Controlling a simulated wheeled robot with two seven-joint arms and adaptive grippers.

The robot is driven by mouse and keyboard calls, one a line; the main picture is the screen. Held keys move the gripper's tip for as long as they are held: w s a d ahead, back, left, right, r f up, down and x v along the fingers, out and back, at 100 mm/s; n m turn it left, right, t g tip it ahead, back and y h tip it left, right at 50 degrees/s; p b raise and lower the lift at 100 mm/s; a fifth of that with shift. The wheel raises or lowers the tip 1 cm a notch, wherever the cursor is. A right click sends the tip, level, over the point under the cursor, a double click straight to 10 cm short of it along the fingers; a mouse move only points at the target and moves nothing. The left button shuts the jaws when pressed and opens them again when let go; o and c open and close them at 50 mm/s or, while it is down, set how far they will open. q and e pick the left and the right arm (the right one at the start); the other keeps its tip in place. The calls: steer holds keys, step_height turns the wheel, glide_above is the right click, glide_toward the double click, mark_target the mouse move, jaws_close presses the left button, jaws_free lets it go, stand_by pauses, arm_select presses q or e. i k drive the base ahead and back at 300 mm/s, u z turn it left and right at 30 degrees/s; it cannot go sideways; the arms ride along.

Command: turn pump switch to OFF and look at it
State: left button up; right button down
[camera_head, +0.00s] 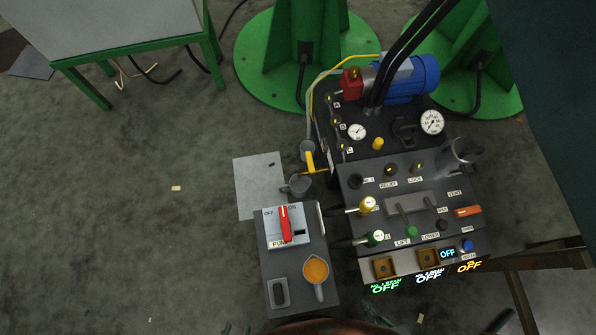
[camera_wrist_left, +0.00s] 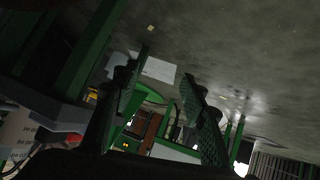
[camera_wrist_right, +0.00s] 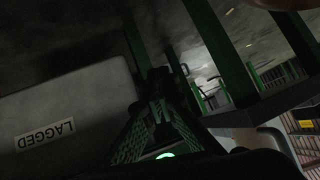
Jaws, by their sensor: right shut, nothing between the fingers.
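The pump switch (camera_head: 285,224) is a red lever on a pale plate on a dark box, in the lower middle of the head view. OFF is printed at its upper left and ON at its upper right. The lever's top end lies between the two words, so I cannot tell its setting for sure. My left gripper (camera_wrist_left: 160,78) has its fingers apart in the left wrist view, with nothing seen between them. My right gripper (camera_wrist_right: 156,84) has its fingers together and empty in the right wrist view. Neither gripper is at the switch.
An orange-filled cup (camera_head: 316,270) stands on the box below the switch. To the right is a control panel (camera_head: 352,178) with valves, gauges and lit OFF signs. A blue motor (camera_head: 414,78) is behind it. A pale sheet (camera_head: 259,181) lies on the floor, which is largely clear on the left.

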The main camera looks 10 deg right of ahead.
mark_target(285, 222)
steer(key=u, duration=0.25)
steer(key=k, duration=1)
steer(key=u, duration=0.3)
